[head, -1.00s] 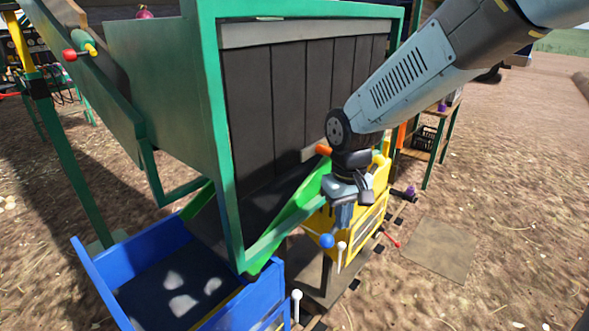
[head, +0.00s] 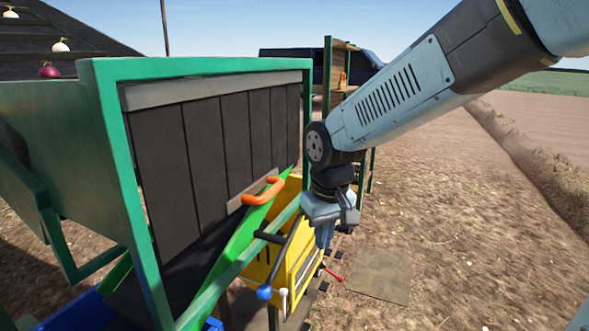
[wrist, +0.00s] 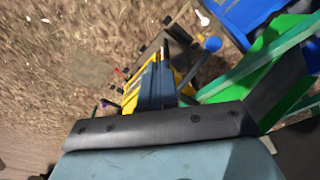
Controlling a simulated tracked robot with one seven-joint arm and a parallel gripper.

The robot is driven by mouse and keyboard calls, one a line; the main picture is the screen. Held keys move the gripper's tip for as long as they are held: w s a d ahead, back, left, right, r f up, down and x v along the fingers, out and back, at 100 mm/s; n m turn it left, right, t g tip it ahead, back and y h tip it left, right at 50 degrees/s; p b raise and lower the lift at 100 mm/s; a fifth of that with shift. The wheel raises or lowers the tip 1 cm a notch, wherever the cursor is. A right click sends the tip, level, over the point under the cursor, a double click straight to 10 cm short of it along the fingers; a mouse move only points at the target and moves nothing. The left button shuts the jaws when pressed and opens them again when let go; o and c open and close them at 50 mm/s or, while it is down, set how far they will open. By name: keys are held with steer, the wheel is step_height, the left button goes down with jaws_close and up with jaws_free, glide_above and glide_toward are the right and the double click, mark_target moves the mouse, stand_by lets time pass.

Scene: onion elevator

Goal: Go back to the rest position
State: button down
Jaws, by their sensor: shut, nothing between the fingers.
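My gripper (head: 325,234) hangs pointing down at the end of my raised arm, in the middle of the head view. It is shut and empty. It shows in front of the yellow box (head: 292,262) of the machine; whether it touches anything there I cannot tell. In the wrist view the shut fingers (wrist: 161,60) point up the picture, with the yellow box (wrist: 130,97) partly hidden behind them.
A blue-knobbed lever (head: 264,293), a white-knobbed lever (head: 283,293) and a red lever (head: 333,274) are close below my gripper. Bare soil at right is clear.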

steer(key=s+d+r+m+t, duration=0.2)
steer(key=s+d+r, duration=0.2)
steer(key=d, duration=0.5)
steer(key=s+d+r+m+t, duration=0.2)
steer(key=s+d+r, duration=0.3)
steer(key=d, duration=0.5)
steer(key=shift+s+d+r+m+h, duration=0.25)
steer(key=shift+s+m+h, duration=0.1)
steer(key=shift+m, duration=0.45)
